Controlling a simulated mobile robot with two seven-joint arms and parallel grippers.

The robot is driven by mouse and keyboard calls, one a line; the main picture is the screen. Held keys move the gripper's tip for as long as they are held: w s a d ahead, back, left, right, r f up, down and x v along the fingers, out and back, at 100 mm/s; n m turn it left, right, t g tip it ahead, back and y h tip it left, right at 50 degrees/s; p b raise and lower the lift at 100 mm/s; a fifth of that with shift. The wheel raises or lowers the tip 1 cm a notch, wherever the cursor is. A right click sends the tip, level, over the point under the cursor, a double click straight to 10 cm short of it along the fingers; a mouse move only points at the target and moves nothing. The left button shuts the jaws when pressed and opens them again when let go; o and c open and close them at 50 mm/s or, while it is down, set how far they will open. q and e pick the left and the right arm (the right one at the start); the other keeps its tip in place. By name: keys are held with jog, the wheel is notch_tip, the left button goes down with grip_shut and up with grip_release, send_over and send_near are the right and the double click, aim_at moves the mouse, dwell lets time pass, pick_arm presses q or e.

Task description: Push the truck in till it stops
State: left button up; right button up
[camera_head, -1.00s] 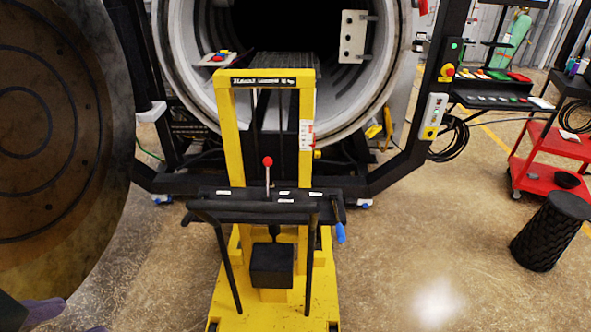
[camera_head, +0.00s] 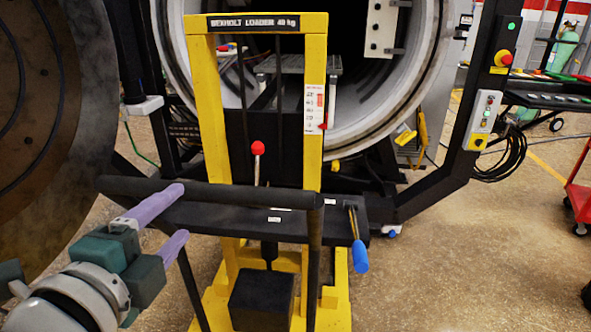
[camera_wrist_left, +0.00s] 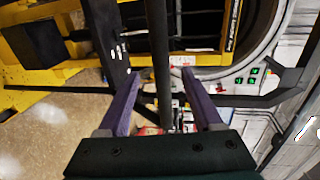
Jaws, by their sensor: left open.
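The truck is a yellow loader (camera_head: 205,95) with an upright mast, standing in front of the round furnace opening (camera_head: 435,60). Its black push handle (camera_head: 240,195) crosses its near side, with a red-knobbed lever (camera_head: 258,148) behind it. My left gripper (camera_head: 182,212) is open at the left part of the handle, its upper purple fingertip overlapping the bar in the picture. In the left wrist view, a dark bar (camera_wrist_left: 161,50) runs between the spread fingers (camera_wrist_left: 162,74); contact cannot be told. My right gripper is not in view.
A grey rack (camera_head: 290,65) shows behind the mast at the opening. The large round furnace door (camera_head: 45,130) stands open at left. A control post with buttons (camera_head: 485,115) stands at right, and a red cart (camera_head: 580,200) farther right.

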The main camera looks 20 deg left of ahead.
aim_at(196, 196)
pick_arm(q)
jog(key=x, duration=0.9)
jog(key=shift+a+b, duration=0.1)
jog(key=shift+b, duration=0.3)
jog(key=shift+s, duration=0.1)
grip_shut()
dwell(0.8)
